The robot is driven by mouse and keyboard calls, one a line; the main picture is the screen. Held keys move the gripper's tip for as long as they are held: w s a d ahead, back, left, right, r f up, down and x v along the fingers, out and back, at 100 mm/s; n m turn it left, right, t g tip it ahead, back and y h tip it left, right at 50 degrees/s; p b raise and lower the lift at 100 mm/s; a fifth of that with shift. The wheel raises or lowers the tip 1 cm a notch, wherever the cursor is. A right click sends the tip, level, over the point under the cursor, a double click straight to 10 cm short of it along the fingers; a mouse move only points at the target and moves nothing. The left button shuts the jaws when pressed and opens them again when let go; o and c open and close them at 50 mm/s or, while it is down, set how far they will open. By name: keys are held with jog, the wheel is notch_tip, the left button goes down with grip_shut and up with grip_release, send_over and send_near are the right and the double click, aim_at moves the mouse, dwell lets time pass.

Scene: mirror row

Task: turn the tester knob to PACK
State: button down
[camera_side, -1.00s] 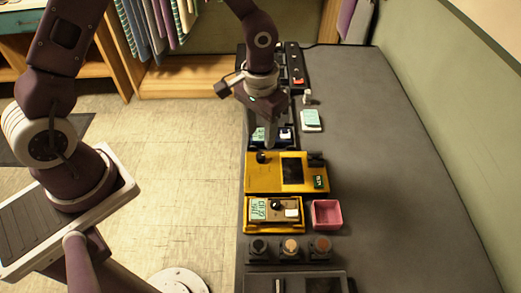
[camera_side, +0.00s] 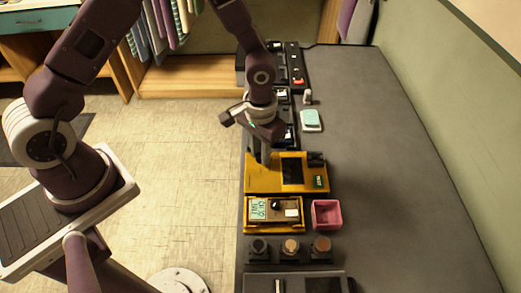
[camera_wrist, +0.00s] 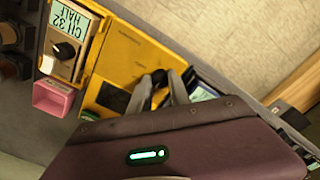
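The yellow tester (camera_side: 262,184) with a dark screen (camera_side: 292,171) lies along the left edge of the grey table. It also shows in the wrist view (camera_wrist: 127,53). Its black knob (camera_wrist: 158,78) shows between my fingertips in the wrist view; my fingers hide it in the side view. My gripper (camera_side: 260,160) points down at the knob's place. In the wrist view my gripper (camera_wrist: 158,82) has its fingers apart, one on each side of the knob. I cannot tell whether they touch it. No PACK mark is readable.
A beige unit (camera_side: 288,206) with a green label and its own black knob sits in a yellow tray just nearer. A pink box (camera_side: 326,213) stands to its right. Several dark round-topped pieces (camera_side: 291,247) stand in front. The table's right side is clear.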

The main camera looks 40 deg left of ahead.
jog(key=shift+m, duration=0.3)
jog(key=m, duration=0.3)
jog(key=shift+m, duration=2.5)
jog(key=c, duration=1.2)
grip_release()
jog(key=shift+r, duration=0.1)
notch_tip(320, 180, up, 7)
